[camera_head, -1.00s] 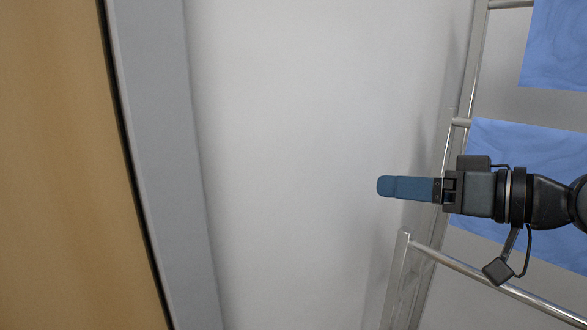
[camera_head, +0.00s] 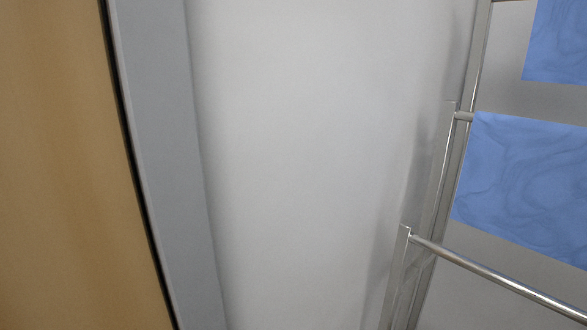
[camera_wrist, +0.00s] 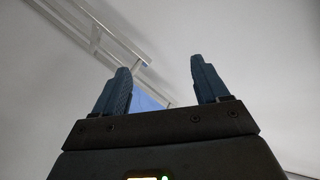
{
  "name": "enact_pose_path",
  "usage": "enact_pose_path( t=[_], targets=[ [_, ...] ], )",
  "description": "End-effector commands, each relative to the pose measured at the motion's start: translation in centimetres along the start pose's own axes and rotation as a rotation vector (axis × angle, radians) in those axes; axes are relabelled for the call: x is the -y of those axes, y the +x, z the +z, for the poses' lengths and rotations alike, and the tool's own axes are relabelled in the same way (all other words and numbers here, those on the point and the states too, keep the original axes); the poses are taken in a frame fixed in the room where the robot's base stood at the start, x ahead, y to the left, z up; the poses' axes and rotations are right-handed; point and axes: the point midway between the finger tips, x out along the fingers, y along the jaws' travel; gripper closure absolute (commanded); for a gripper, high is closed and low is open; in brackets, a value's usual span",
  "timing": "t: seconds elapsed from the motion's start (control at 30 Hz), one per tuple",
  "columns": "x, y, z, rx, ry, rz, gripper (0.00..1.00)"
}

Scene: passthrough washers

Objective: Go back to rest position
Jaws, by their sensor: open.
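My gripper (camera_wrist: 160,75) shows in the wrist view with its two blue fingers spread apart. It is open, and nothing is between the fingers. A metal rail and a piece of blue panel lie beyond it in that view. My gripper and arm are out of the head view.
In the head view, a metal rack (camera_head: 500,280) with blue panels (camera_head: 520,185) stands at the right. A wooden door or panel (camera_head: 60,170) with a grey frame (camera_head: 165,170) is at the left. The pale wall (camera_head: 310,160) between them is bare. The rack's rail (camera_wrist: 95,30) shows in the wrist view.

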Motion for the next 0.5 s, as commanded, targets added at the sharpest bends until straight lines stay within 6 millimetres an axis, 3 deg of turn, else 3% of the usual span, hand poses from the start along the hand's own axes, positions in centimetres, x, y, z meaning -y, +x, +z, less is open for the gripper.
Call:
enact_pose_path(
  t=[0.03,0.2,0.5],
  targets=[
    [-0.7,-1.9,1.2,0.010,-0.016,0.034,0.26],
    [-2.8,-8.2,3.2,0.020,-0.119,0.130,0.26],
    [-4.8,-19.4,3.6,0.072,-0.384,0.202,0.26]
  ],
)
